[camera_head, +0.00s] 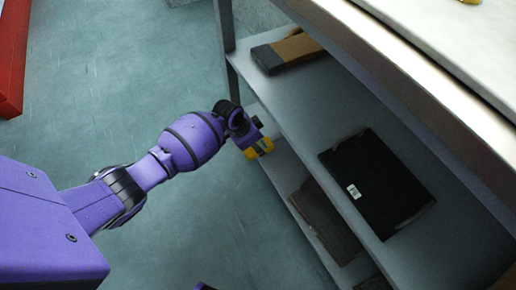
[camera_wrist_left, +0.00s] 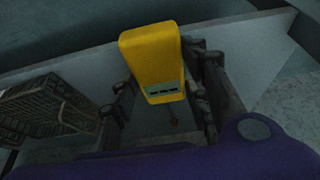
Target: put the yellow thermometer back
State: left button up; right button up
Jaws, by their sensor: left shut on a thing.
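The yellow thermometer (camera_wrist_left: 150,52) is a boxy yellow body with a small grey display, held between the two dark fingers of my left gripper (camera_wrist_left: 165,100) in the left wrist view. In the head view the yellow thermometer (camera_head: 264,149) shows at the tip of my left gripper (camera_head: 256,144), at the left edge of the shelf unit, by the lower shelf. The gripper is shut on it. Whether the thermometer touches the shelf cannot be told. My right gripper is not in view.
The upper shelf (camera_head: 310,118) holds a black case (camera_head: 375,185) with a white label and a brown-and-black box (camera_head: 288,52). A dark brown item (camera_head: 325,222) lies on the lower shelf. A dark mesh basket (camera_wrist_left: 45,105) is left in the wrist view. A shelf post (camera_head: 226,30) stands behind.

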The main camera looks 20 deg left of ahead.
pick_arm(q)
jog(key=shift+w+a+f+b, duration=0.25)
jog(key=shift+w+f+b, duration=0.15)
jog(key=shift+w+f, duration=0.45)
jog(key=f, duration=0.1)
jog(key=f+b, duration=0.1)
jog(key=f, duration=0.1)
jog(key=shift+w+a+f+b, duration=0.15)
jog(key=shift+w+b, duration=0.1)
jog(key=shift+b, duration=0.15)
jog(key=shift+f, duration=0.15)
jog(key=shift+w+r, duration=0.1)
jog(key=shift+r, duration=0.1)
jog(key=shift+f, duration=0.4)
jog(key=o, duration=1.1)
jog(key=shift+c, duration=0.2)
jog(key=shift+o, duration=1)
jog(key=shift+f, duration=0.15)
